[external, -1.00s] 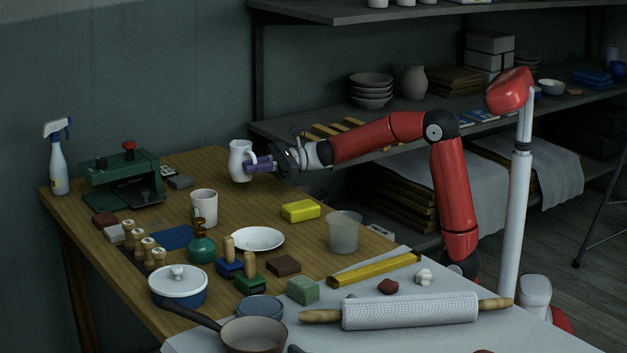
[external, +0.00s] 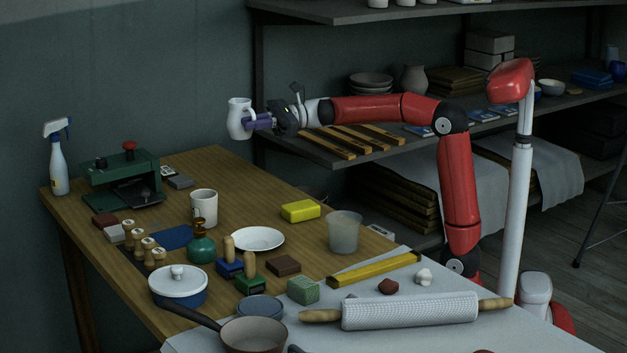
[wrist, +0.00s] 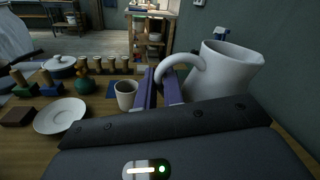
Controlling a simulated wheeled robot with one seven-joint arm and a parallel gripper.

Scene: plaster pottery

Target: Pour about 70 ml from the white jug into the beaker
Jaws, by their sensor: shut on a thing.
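The white jug (external: 239,118) is held in the air above the back of the wooden table, upright as far as I can tell. My gripper (external: 258,122) is shut on the jug's handle. In the wrist view the jug (wrist: 222,70) stands at the right, with its handle between my purple fingers (wrist: 160,90). Its contents are hidden. The beaker (external: 345,232), a translucent cup, stands on the table's right side near the yellow bar. It is well apart from the jug and I do not see it in the wrist view.
A white mug (external: 204,208), a white plate (external: 257,238) and a yellow block (external: 300,211) stand between the jug and the beaker. A green press (external: 122,180) and a spray bottle (external: 58,160) are at the left. Shelves (external: 330,152) run behind my arm.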

